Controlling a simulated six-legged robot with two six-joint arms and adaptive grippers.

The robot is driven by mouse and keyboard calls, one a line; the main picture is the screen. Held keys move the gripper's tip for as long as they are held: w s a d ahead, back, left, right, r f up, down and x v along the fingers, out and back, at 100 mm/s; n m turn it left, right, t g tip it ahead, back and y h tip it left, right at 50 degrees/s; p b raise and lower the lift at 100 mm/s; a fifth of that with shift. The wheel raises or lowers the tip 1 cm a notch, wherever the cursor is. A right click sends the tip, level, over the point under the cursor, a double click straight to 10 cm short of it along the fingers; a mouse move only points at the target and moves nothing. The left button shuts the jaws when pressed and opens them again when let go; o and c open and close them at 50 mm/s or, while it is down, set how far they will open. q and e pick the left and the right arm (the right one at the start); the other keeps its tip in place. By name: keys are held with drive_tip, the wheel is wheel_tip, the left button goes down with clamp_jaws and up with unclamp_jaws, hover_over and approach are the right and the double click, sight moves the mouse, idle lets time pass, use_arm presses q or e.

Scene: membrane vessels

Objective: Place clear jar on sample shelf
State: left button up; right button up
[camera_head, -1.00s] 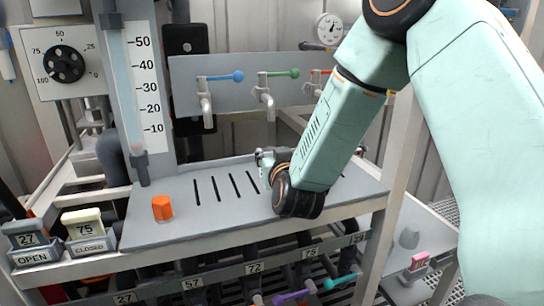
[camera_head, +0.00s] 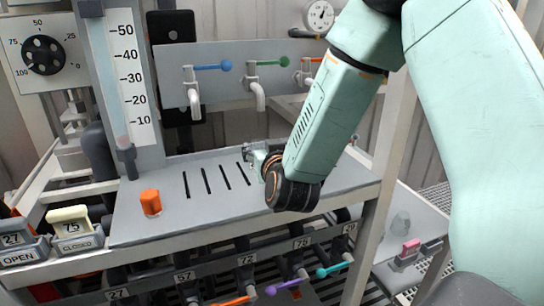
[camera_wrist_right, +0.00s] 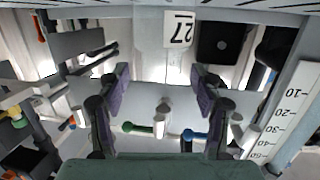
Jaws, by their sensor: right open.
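A small greyish, see-through object (camera_head: 400,224), which looks like the clear jar, stands on a pale side shelf (camera_head: 432,218) at the right in the head view. It is too small to make out well. My right gripper (camera_head: 258,156) is over the slotted grey bench top (camera_head: 165,222), far to the left of that object and partly hidden by my own wrist. In the right wrist view its two fingers (camera_wrist_right: 163,95) are spread apart with nothing between them. My left gripper is not in view. I cannot tell which surface is the sample shelf.
An orange block (camera_head: 151,203) sits on the bench top's left part. Taps with blue (camera_head: 226,65) and green handles stand behind. A tall scale (camera_head: 127,75) rises at left. A pink-topped block (camera_head: 411,247) lies near the greyish object. A post separates bench and side shelf.

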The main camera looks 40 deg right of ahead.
drive_tip(key=v, duration=0.8)
drive_tip(key=shift+s+a+r+b, duration=0.15)
drive_tip(key=shift+r+b, duration=0.1)
drive_tip(key=shift+b, duration=0.15)
drive_tip(key=p, duration=0.3)
drive_tip(key=shift+d+p, duration=0.25)
drive_tip(key=shift+p, duration=0.1)
drive_tip(key=s+a+p, duration=0.1)
drive_tip(key=p, duration=0.3)
drive_tip(key=shift+s, duration=0.25)
drive_tip(key=shift+s+a+r, duration=0.1)
drive_tip(key=shift+s+r, duration=0.05)
drive_tip(key=shift+s, duration=0.15)
